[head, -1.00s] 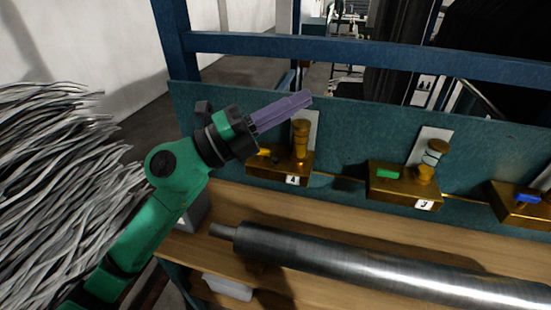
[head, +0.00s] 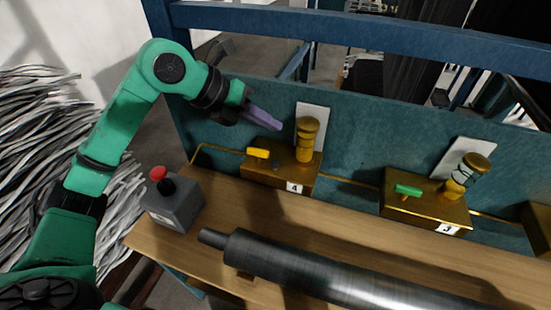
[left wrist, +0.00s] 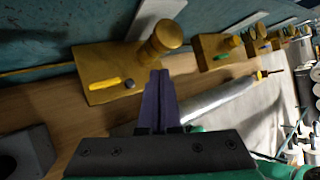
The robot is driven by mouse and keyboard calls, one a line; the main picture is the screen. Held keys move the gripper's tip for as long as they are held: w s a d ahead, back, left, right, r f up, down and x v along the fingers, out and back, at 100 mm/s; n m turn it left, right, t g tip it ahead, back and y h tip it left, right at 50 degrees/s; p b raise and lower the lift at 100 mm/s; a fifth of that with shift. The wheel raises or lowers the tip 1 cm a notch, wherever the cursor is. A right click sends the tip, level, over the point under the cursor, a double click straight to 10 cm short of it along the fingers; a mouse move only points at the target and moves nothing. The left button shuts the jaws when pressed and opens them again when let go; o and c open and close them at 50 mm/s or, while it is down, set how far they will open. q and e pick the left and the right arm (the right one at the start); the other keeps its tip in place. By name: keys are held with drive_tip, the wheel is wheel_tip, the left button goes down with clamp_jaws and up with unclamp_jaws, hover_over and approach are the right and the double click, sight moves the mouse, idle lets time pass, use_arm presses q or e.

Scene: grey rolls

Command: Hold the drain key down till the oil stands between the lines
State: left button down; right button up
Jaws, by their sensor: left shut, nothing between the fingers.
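A brass block marked 4 (head: 283,180) stands on the wooden shelf, with a yellow key (head: 258,153), a small dark knob (head: 276,167) and an amber sight column (head: 306,142). The column looks amber over its height; I cannot make out lines or an oil level. My left gripper (head: 279,127), with purple fingers, is shut and empty, above and behind the yellow key, apart from it. In the left wrist view, its tips (left wrist: 160,75) appear below the sight column (left wrist: 162,40), right of the yellow key (left wrist: 105,84). My right gripper is not in view.
A block marked 3 (head: 425,208) with a green key (head: 408,190) stands to the right. A grey box (head: 172,206) with a red button (head: 158,173) is at the left. A steel roller (head: 310,270) lies in front. A teal panel (head: 360,150) stands behind.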

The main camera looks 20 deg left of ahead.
sight(275, 164)
use_arm(q)
drive_tip(key=f+b, duration=0.2)
drive_tip(key=w+f+b, duration=0.1)
drive_tip(key=f, duration=0.2)
drive_tip(key=shift+w+b, duration=0.2)
drive_tip(key=shift+b, duration=0.2)
wheel_tip(275, 164, down, 4)
drive_tip(key=b, duration=0.4)
drive_tip(key=shift+s+f, duration=0.15)
drive_tip(key=shift+f, duration=0.1)
drive_tip(key=shift+r, duration=0.1)
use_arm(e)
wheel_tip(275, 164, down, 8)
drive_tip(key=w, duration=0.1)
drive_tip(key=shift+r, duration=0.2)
use_arm(q)
drive_tip(key=shift+s, duration=0.1)
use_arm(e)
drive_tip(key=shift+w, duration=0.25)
use_arm(q)
drive_tip(key=shift+f, duration=0.4)
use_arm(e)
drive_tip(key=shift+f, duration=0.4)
